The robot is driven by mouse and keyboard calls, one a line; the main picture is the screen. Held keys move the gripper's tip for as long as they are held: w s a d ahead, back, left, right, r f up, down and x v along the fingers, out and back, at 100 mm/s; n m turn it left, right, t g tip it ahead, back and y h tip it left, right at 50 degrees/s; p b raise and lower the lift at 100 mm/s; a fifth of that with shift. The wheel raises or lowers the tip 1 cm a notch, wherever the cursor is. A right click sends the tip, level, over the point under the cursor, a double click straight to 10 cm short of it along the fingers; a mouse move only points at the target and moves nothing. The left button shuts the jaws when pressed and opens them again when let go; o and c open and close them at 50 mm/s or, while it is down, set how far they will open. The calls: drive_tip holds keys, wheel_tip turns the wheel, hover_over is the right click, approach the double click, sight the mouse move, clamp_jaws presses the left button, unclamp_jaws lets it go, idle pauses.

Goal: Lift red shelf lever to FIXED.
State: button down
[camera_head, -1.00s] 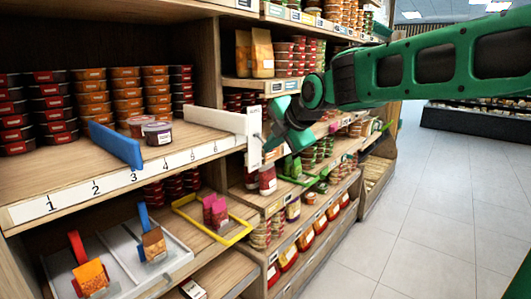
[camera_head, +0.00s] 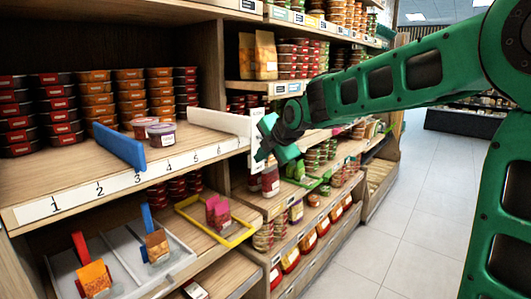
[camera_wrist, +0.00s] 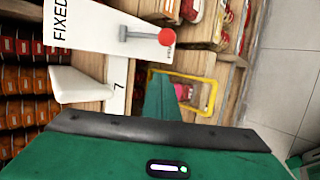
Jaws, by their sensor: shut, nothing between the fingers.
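The red lever knob (camera_wrist: 167,36) sits on the end of a short grey rod, which sticks out from a white panel (camera_wrist: 105,27) in the wrist view. The word FIXED is printed near the panel's left end; other lettering lies by the knob, partly covered by it. My gripper (camera_wrist: 160,98) is shut and empty, below the knob in the wrist picture and apart from it. In the head view the white panel (camera_head: 256,130) stands upright at the shelf's right end, and my gripper (camera_head: 266,150) is just right of it. The lever is hidden there.
The numbered shelf (camera_head: 75,195) carries a blue divider (camera_head: 120,146), a white divider (camera_head: 218,122) and stacked tubs. A yellow frame (camera_head: 238,236) lies on the shelf below. Stocked shelves stand behind my gripper; the aisle floor (camera_head: 415,200) at right is clear.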

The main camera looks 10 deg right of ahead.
drive_tip(key=shift+w+d+r, duration=0.1)
drive_tip(key=shift+w+d, duration=0.45)
drive_tip(key=shift+d, duration=0.25)
drive_tip(key=shift+w+d, duration=0.5)
drive_tip(key=shift+d, duration=0.3)
drive_tip(key=shift+a+r, duration=0.1)
drive_tip(key=shift+a, duration=0.05)
drive_tip(key=shift+d+r, duration=0.15)
drive_tip(key=shift+d, duration=0.05)
